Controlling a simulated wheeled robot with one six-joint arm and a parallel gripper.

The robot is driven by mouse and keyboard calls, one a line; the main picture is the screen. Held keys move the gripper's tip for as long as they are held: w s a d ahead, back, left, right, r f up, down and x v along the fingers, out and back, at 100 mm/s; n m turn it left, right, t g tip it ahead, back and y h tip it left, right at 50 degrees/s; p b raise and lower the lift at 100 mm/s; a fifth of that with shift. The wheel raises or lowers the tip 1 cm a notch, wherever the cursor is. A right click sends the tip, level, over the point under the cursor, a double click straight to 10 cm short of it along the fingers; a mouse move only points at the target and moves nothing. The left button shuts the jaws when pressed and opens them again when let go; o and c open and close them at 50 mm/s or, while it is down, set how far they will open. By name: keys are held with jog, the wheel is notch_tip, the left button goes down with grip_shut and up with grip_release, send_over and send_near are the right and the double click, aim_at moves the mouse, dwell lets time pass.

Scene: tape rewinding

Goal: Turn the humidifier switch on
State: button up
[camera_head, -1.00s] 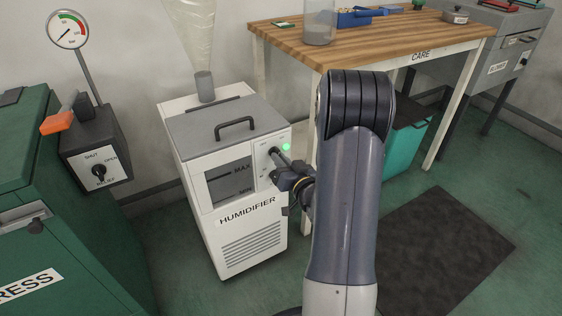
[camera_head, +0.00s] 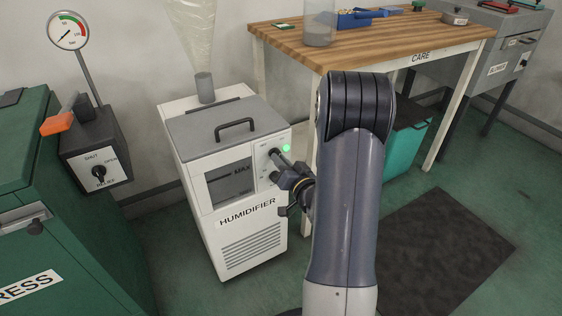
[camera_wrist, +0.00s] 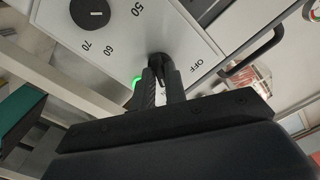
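The white humidifier (camera_head: 232,205) stands on the floor left of my arm, with a grey lid and a control panel on its upper right front. A green light (camera_head: 287,148) glows on the panel; it also shows in the wrist view (camera_wrist: 136,82). My gripper (camera_head: 277,157) is at this panel. In the wrist view the dark switch (camera_wrist: 158,60) sits between my fingertips (camera_wrist: 161,72), beside the OFF label. The fingers are close together with a narrow gap, apparently shut on it. The tips partly hide the switch, so its exact position is unclear. A dial (camera_wrist: 90,12) marked 50, 60, 70 is beside it.
A wooden-topped table (camera_head: 400,38) labelled CARE stands behind my arm, with a glass jar (camera_head: 320,25) on it. A green machine (camera_head: 60,215) and a dark valve box (camera_head: 95,155) are at left. A dark mat (camera_head: 430,250) lies on open floor at right.

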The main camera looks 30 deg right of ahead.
jog(key=o, duration=0.4)
jog(key=s, duration=0.5)
jog(key=s+p, duration=0.1)
jog(key=s, duration=0.4)
jog(key=shift+s+d, duration=0.2)
jog(key=shift+s, duration=0.2)
jog(key=w, duration=0.5)
jog(key=w+b, duration=0.1)
jog(key=w, duration=0.4)
jog(key=shift+w+a, duration=0.2)
jog(key=shift+w, duration=0.2)
